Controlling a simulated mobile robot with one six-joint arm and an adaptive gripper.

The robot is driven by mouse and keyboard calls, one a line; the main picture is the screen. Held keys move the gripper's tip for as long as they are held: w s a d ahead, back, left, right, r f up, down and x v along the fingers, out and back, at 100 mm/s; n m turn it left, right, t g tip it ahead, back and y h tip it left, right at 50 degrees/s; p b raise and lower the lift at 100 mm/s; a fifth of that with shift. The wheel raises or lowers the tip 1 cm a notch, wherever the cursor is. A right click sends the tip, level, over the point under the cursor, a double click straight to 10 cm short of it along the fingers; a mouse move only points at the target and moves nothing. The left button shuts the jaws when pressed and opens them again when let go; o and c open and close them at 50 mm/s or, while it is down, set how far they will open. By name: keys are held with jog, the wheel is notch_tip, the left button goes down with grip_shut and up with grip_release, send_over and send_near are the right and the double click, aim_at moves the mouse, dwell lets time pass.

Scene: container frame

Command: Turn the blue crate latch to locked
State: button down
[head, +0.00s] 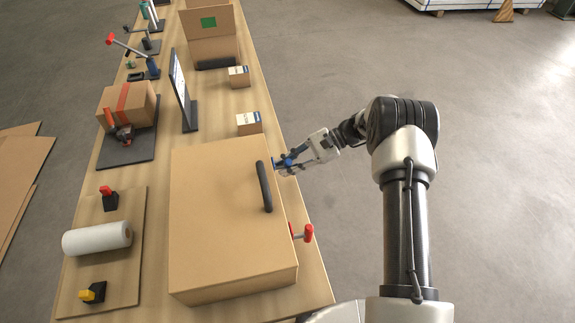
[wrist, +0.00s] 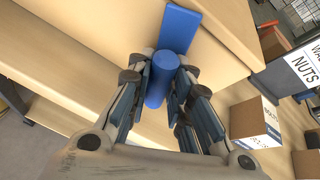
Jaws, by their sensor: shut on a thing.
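The crate (head: 215,210) is a large tan box with a black bar handle (head: 264,186) on its lid. The blue crate latch (head: 283,160) is at the right side of the crate, towards its far end, partly hidden by my gripper (head: 287,167). In the wrist view the latch shows as a blue flat plate (wrist: 180,28) and a blue round grip (wrist: 161,78). My gripper in that view (wrist: 160,86) is shut on the round grip, with a finger on either side. I cannot tell the latch's exact angle.
A red latch (head: 307,233) is on the crate's near right side. Small labelled boxes (head: 248,123) stand beyond the crate. A black-framed panel (head: 181,90), a taped carton (head: 130,104) and a white roll (head: 97,238) are to the left.

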jog(key=shift+s+f+m+g+b, duration=0.1)
jog(key=shift+f+m+g+b, duration=0.1)
jog(key=shift+m+g+b, duration=0.75)
jog(key=shift+m, duration=0.35)
jog(key=c, duration=1.5)
grip_release()
jog(key=shift+r, duration=0.15)
jog(key=shift+d, duration=0.1)
jog(key=v, duration=0.7)
jog(key=shift+d+r, duration=0.15)
